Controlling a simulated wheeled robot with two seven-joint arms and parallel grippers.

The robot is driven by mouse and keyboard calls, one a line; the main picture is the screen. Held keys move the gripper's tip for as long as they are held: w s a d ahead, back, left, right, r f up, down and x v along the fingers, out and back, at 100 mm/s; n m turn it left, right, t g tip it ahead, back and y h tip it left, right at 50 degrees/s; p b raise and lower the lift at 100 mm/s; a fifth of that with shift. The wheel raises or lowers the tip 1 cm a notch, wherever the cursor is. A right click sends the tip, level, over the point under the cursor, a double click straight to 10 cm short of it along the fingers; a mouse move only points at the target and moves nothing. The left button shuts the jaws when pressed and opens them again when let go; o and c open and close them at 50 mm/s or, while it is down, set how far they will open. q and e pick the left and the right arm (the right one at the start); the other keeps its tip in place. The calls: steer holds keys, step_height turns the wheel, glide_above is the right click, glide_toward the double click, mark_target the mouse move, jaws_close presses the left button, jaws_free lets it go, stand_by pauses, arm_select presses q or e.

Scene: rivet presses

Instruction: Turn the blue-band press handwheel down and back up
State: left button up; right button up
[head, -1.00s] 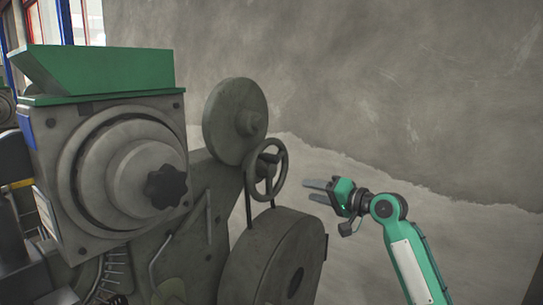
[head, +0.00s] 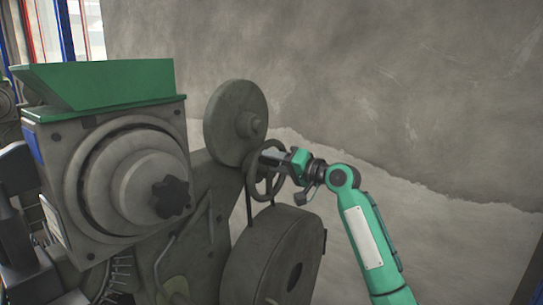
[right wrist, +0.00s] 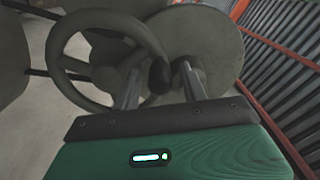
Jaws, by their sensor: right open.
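The press (head: 205,225) is grey with a green hopper-like top and a blue patch (head: 36,143) on its left edge. Its spoked handwheel (head: 250,178) is partly hidden behind my right gripper (head: 266,156), which is open at its rim. In the right wrist view, the handwheel (right wrist: 58,50) fills the upper left. A dark knob (right wrist: 160,75) on it sits between the open fingers of my right gripper (right wrist: 159,72); I cannot tell whether they touch it. My left gripper is not in view.
A large round disc (head: 235,120) stands behind the handwheel, and a big drum (head: 270,265) lies below it. A dark star knob (head: 171,197) sticks out of the press front. The floor to the right is open up to a grey wall (head: 400,90).

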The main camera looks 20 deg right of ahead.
steer(key=shift+w+a, duration=0.4)
steer(key=shift+w, duration=0.05)
jaws_close()
steer(key=shift+f, duration=0.1)
